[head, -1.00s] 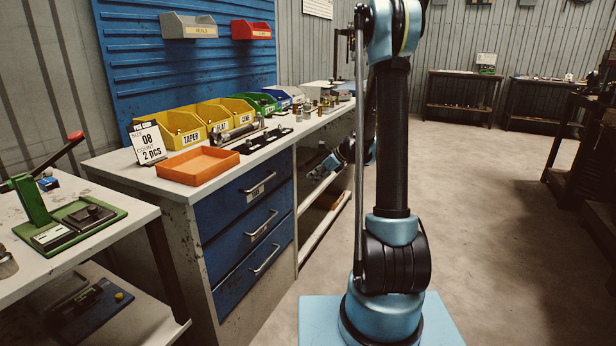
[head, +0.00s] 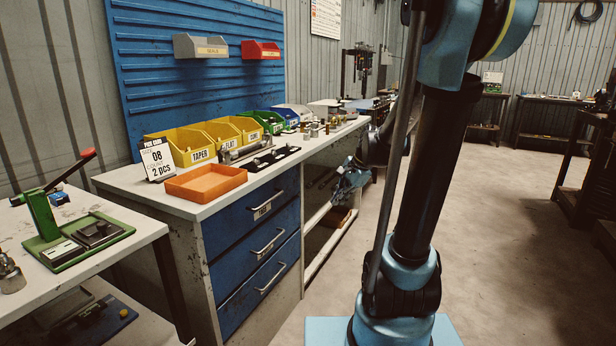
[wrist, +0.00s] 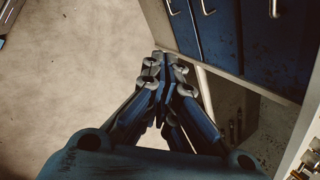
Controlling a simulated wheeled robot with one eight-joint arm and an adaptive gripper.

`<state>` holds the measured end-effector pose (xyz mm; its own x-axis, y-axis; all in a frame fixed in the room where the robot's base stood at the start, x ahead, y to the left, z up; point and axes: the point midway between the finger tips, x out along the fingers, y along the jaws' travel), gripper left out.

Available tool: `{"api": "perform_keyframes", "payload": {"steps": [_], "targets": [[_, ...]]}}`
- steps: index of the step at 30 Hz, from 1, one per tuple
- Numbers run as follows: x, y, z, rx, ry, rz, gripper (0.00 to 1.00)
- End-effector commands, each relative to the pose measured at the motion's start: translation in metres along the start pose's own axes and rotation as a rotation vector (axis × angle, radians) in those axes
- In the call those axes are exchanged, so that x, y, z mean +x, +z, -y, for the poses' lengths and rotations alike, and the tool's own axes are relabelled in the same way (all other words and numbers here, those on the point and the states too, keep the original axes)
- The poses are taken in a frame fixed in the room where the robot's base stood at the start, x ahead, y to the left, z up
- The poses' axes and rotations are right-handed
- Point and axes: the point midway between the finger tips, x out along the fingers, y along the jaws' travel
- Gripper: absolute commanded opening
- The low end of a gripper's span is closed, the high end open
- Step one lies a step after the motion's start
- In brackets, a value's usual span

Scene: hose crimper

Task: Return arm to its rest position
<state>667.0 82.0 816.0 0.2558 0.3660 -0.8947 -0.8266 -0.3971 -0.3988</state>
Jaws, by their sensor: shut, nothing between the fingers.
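My gripper (head: 347,182) hangs in front of the open shelf side of the workbench, below the level of its top, partly behind my arm in the head view. In the wrist view its fingers (wrist: 165,62) are together, with nothing between them. Beyond the fingertips are the concrete floor and the bench's blue drawers (wrist: 236,30). My arm stands upright in the right half of the head view and leans to the right at its top.
The workbench (head: 215,204) carries an orange tray (head: 206,184), yellow bins (head: 193,146), a sign card (head: 158,160) and small fittings. A table with a green press (head: 75,240) stands at left. Open floor (head: 510,230) lies to the right.

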Motion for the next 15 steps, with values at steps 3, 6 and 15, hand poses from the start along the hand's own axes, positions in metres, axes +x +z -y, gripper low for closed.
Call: {"api": "perform_keyframes", "payload": {"steps": [3,6,15], "targets": [[-0.012,0.009,-0.027,-0.120,0.029,-0.029,0.00],[-0.021,0.015,-0.049,-0.223,0.056,-0.051,0.00],[-0.038,0.029,-0.118,-0.530,0.150,-0.103,0.00]]}}
